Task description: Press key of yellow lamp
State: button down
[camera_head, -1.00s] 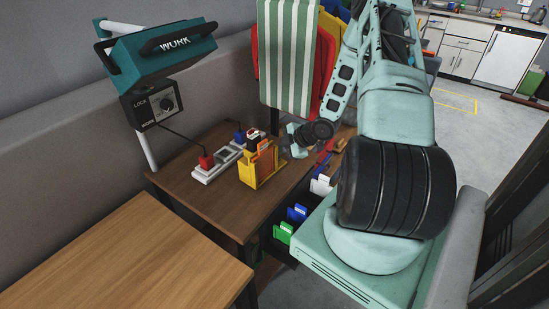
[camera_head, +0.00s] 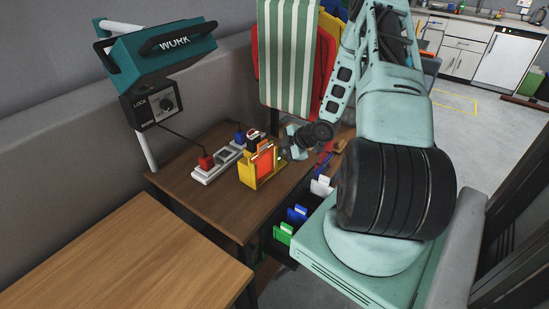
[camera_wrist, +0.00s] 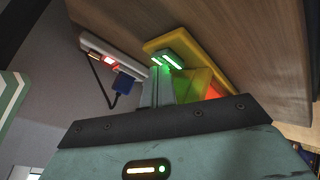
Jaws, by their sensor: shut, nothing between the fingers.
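A yellow, box-shaped thing (camera_head: 249,176) with an orange-red panel (camera_head: 265,162) stands on the dark brown table. I take it for the yellow lamp, and I cannot make out its key. In the wrist view its yellow body (camera_wrist: 190,47) is beyond the fingers, with a red-orange part (camera_wrist: 213,92) at the right. My gripper (camera_head: 283,153) is just right of it in the head view. In the wrist view my gripper (camera_wrist: 166,62) is shut and empty, its tips overlapping the yellow body. Green light glows there. I cannot tell whether they touch.
A teal box on a pole (camera_head: 162,52) stands at the upper left. A lighter table (camera_head: 130,255) is in front.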

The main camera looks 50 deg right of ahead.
jog(key=shift+r, duration=0.35)
notch_tip(320, 180, up, 6)
jog(key=p, duration=0.5)
dwell(0.5)
